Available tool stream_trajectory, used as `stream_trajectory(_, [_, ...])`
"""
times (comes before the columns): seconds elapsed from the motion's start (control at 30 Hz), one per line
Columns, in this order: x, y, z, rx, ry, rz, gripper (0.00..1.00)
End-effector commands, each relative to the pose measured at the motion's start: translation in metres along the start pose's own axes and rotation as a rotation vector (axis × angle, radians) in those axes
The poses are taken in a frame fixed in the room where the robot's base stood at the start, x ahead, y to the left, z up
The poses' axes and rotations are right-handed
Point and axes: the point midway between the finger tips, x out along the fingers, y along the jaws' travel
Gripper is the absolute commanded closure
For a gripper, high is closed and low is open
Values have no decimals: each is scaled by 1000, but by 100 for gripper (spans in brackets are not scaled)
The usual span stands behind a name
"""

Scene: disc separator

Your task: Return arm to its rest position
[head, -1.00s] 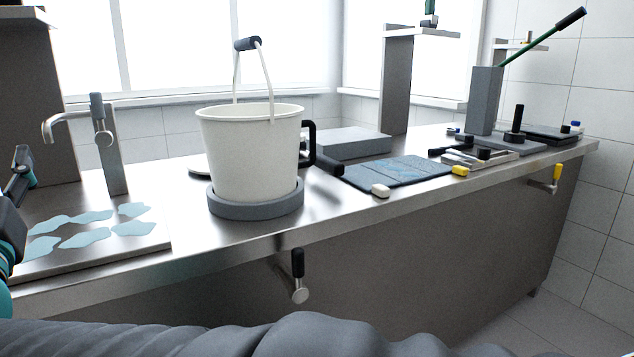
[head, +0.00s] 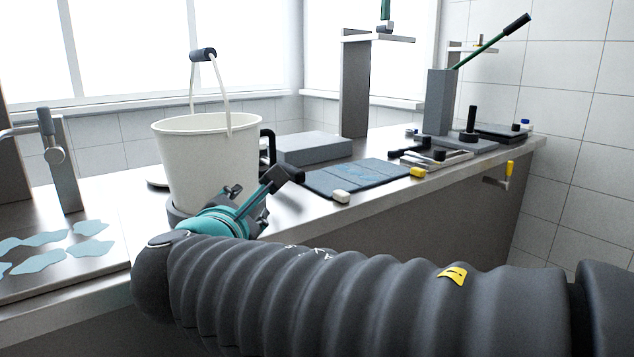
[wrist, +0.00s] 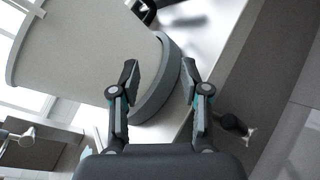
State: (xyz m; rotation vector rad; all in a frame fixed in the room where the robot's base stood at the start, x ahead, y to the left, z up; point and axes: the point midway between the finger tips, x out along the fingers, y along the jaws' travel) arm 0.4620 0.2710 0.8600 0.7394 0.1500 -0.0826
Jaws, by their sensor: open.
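My gripper (head: 256,192) is in front of the white bucket (head: 205,165) in the head view, and my dark ribbed arm crosses the lower part of the picture. In the wrist view my gripper (wrist: 160,80) is open, with nothing between its two fingers. The bucket (wrist: 85,50) and its round grey base (wrist: 162,85) show beyond the fingers there. The bucket stands upright on the worktop, its handle raised. My arm and gripper hide most of the base in the head view.
The steel worktop (head: 115,225) runs along the window. Blue pieces (head: 40,262) lie at left near a tap (head: 60,155).

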Motion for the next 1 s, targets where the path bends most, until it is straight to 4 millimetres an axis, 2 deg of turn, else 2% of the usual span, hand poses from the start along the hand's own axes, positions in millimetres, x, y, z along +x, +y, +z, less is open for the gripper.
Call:
stream_trajectory(0.03, [6,-28,17,79,-2,-78,54])
stream_trajectory(0.13, [11,-88,38,269,-1,-241,54])
stream_trajectory(0.23, [6,-146,55,480,-15,-400,54])
stream_trajectory(0.4, [-21,-230,68,864,-71,-642,54])
stream_trajectory(0.5, [-43,-269,69,1102,-120,-764,54])
stream_trajectory(0.6, [-66,-299,65,1350,-179,-869,54])
stream_trajectory(0.7, [-89,-321,58,1601,-245,-957,54])
stream_trajectory(0.9, [-119,-339,42,2006,-353,-1053,54])
stream_trajectory(1.0, [-125,-341,37,2122,-382,-1073,54])
